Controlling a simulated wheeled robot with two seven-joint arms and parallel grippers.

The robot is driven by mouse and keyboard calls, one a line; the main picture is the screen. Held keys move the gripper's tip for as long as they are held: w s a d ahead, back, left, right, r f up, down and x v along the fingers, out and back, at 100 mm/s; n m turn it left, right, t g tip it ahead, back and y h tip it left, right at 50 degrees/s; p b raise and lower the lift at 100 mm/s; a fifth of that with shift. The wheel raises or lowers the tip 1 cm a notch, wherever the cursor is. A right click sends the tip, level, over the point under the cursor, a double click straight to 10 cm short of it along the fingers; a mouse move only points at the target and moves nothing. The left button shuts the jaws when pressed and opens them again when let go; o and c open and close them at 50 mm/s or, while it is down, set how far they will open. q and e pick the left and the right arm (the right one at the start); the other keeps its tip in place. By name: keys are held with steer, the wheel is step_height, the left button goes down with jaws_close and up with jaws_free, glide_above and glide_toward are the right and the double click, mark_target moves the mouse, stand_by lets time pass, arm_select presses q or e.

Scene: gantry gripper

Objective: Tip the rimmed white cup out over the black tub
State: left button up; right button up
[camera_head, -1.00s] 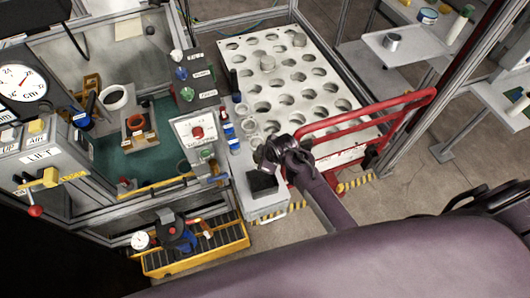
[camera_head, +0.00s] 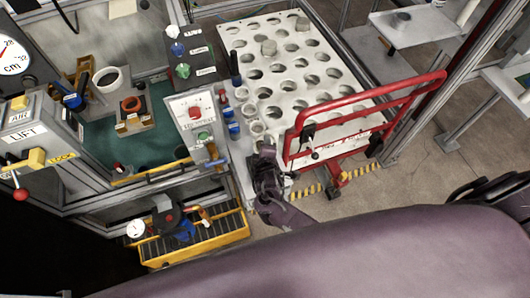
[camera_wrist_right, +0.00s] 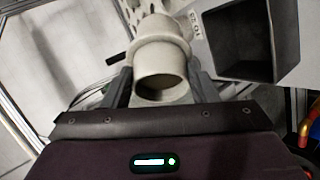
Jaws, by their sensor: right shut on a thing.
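The rimmed white cup (camera_wrist_right: 160,68) is between the two fingers of my right gripper (camera_wrist_right: 160,88) in the right wrist view. The gripper is shut on it. A wide collar rings the cup, and a dark opening shows at its end nearest the wrist. The black tub (camera_wrist_right: 248,42) is to the right of the cup, apart from it in the picture, and its visible inside is dark. In the head view my right gripper (camera_head: 266,168) is at the near end of the bench strip and hides most of the tub area. My left gripper is not in view.
A red-handled cart with a white holed top (camera_head: 290,62) stands right of the gripper. Several pale cups (camera_head: 249,110) and blue-capped bottles line the strip beyond it. A control box (camera_head: 194,122) is close on the left, and a yellow tool tray (camera_head: 205,240) lies lower left.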

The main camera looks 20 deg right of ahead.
steer(key=shift+w+d+f+n+t+h+b, duration=0.2)
steer(key=shift+f+t+b, duration=0.25)
steer(key=shift+b, duration=0.8)
steer(key=shift+w+d+f+n+t+h+b, duration=0.1)
steer(key=shift+w+d+f+t+h+b, duration=0.25)
steer(key=shift+b, duration=0.9)
steer(key=shift+w+d+f+n+t+h+b, duration=0.1)
steer(key=shift+w+f+t+h+b, duration=0.3)
steer(key=shift+b, duration=0.85)
steer(key=t+b, duration=0.1)
steer(key=b, duration=0.2)
steer(key=d+f+b, duration=0.1)
steer(key=b, duration=0.1)
steer(key=shift+w+f+n+t+h+b, duration=0.25)
steer(key=shift+f+n+t+h+b, duration=0.05)
steer(key=shift+n+t+h+b, duration=0.1)
steer(key=n+t+b, duration=0.1)
steer(key=t+b, duration=0.2)
steer(key=b, duration=0.2)
steer(key=shift+a+h, duration=0.1)
steer(key=shift+h, duration=0.25)
steer(key=shift+r+n+t+h+b, duration=0.3)
steer(key=shift+n+t+b, duration=0.3)
steer(key=shift+t+b, duration=0.45)
steer(key=shift+g, duration=0.25)
